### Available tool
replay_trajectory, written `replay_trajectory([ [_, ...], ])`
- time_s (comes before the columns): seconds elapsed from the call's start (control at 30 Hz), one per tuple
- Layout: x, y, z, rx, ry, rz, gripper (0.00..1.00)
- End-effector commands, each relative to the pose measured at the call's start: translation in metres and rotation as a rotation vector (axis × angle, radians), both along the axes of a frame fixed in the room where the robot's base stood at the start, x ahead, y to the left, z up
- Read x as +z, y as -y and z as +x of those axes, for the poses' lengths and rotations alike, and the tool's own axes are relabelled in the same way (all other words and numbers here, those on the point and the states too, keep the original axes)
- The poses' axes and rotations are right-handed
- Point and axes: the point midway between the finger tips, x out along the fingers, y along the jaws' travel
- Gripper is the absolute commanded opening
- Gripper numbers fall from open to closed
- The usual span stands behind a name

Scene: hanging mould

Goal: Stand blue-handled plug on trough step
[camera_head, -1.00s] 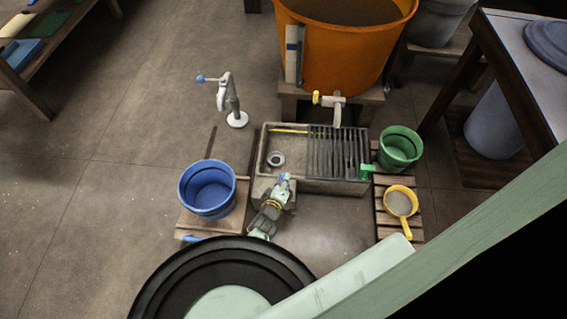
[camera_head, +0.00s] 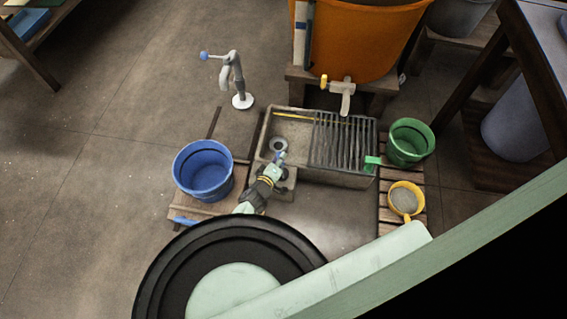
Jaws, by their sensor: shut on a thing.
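My gripper (camera_head: 276,169) is dark grey with a yellow ring on its wrist. It is shut on the blue-handled plug (camera_head: 281,156), of which only a small blue and pale part shows past the fingers. The grey stone trough (camera_head: 345,179) stands at the middle, with a dark slatted rack over its right part. The round drain (camera_head: 278,144) is in its open left part, just beyond the plug in the picture. The trough step (camera_head: 288,187) is a low grey block at the trough's front left, partly hidden by my gripper. The plug's lower end is hidden.
A blue bucket (camera_head: 203,171) stands on a low wooden stand to the left. A green bucket (camera_head: 410,142) and a yellow sieve (camera_head: 405,199) are on slats to the right. An orange tub (camera_head: 365,40) with a tap (camera_head: 343,88) stands behind. A hand pump (camera_head: 238,80) is at the back left.

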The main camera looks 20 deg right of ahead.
Motion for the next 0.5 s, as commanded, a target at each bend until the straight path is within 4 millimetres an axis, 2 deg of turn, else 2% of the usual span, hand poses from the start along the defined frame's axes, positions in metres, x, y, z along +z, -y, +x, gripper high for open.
replay_trajectory([
  [0.33, -0.0032, 0.0001, 0.0002, 0.0, 0.0, 0.0, 0.0],
  [0.37, -0.0016, -0.0001, 0.0001, 0.0, 0.001, 0.001, 0.19],
  [0.5, -0.0014, -0.0001, 0.0, 0.0, 0.0, 0.0, 0.28],
])
